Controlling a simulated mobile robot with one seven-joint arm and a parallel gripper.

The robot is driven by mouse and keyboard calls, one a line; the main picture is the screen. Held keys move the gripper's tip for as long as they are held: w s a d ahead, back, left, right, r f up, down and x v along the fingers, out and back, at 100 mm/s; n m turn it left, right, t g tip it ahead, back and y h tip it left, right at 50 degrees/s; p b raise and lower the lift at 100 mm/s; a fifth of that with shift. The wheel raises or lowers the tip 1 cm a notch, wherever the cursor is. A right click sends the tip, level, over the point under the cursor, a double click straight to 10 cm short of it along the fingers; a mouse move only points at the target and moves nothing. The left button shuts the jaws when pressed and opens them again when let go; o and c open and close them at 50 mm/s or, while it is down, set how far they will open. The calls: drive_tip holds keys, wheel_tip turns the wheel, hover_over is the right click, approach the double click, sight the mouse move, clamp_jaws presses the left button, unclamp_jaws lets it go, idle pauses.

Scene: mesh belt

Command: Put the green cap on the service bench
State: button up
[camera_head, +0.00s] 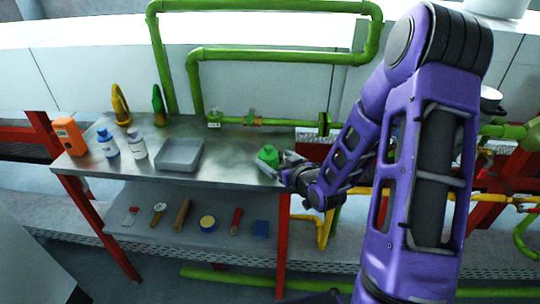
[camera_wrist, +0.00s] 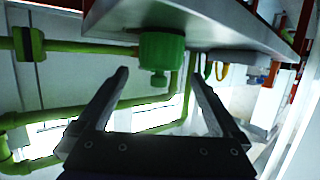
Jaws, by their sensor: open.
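The green cap (camera_head: 268,154) stands on the service bench (camera_head: 225,148) at its right end, close to the edge. In the wrist view, which looks upside down, the cap (camera_wrist: 162,52) has a wide ridged body and a small knob, and its base meets the bench surface (camera_wrist: 225,20). My gripper (camera_head: 283,168) is just right of the cap in the head view. In the wrist view my gripper (camera_wrist: 159,76) is open, with the cap in line between the fingertips and a gap on each side. Nothing is held.
A grey tray (camera_head: 179,155), white bottle (camera_head: 137,145), blue-capped bottle (camera_head: 107,143) and orange device (camera_head: 70,136) stand on the bench's left part. Several tools lie on the lower shelf (camera_head: 180,238). Green pipes (camera_head: 260,57) run behind. Bare bench top lies between tray and cap.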

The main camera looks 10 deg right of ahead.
drive_tip(key=v, duration=0.7)
